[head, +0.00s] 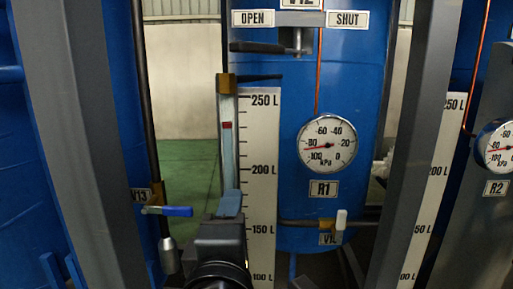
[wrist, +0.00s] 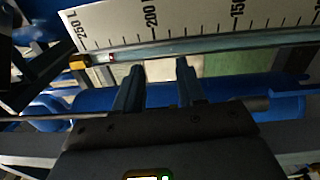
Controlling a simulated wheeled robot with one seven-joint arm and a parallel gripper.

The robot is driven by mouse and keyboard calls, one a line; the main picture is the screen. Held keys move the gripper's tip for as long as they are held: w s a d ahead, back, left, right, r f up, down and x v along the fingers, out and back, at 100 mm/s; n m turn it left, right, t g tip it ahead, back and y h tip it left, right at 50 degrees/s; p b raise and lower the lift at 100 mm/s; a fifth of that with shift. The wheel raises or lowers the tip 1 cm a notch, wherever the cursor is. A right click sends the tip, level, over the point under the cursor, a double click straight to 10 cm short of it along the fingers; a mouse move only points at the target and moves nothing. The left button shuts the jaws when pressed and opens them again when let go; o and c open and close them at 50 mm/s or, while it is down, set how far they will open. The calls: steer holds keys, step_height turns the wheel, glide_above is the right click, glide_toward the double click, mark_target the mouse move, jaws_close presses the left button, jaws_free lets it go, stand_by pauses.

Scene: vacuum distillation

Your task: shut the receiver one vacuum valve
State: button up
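The receiver one tank (head: 290,190) is blue and carries the label R1 (head: 323,188). Near the top edge, a valve plate has an OPEN sign (head: 253,18) at left and a SHUT sign (head: 348,18) at right; the label above is partly cut off. Its dark lever (head: 258,47) points left, beneath OPEN. My gripper (head: 229,202) is below and left of this lever, in front of the level scale (head: 260,200). In the wrist view my gripper (wrist: 158,68) has its two fingers apart with nothing held between them; the lever cannot be made out there.
A round gauge (head: 327,145) sits on the tank. A blue-handled valve (head: 167,211) labelled V13 is at left, and a white-handled valve (head: 340,220) is low at right. Grey posts (head: 75,140) and (head: 418,130) flank the tank. A sight tube (head: 228,140) runs beside the scale.

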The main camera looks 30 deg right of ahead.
step_height(320, 180, up, 11)
steer(key=a+m+g+h+p, duration=0.1)
steer(key=m+h+p, duration=0.1)
steer(key=h, duration=0.1)
steer(key=m+g+h+p, duration=0.2)
steer(key=m+g+p, duration=0.1)
steer(key=g+p, duration=0.1)
glide_toward(257, 49)
steer(key=w+d, duration=0.2)
steer(key=w, duration=0.1)
steer(key=shift+d, duration=0.3)
steer(key=shift+p+x, duration=0.35)
steer(key=shift+x, duration=3.5)
steer(key=shift+r, duration=0.1)
steer(key=shift+s, duration=0.1)
jaws_close()
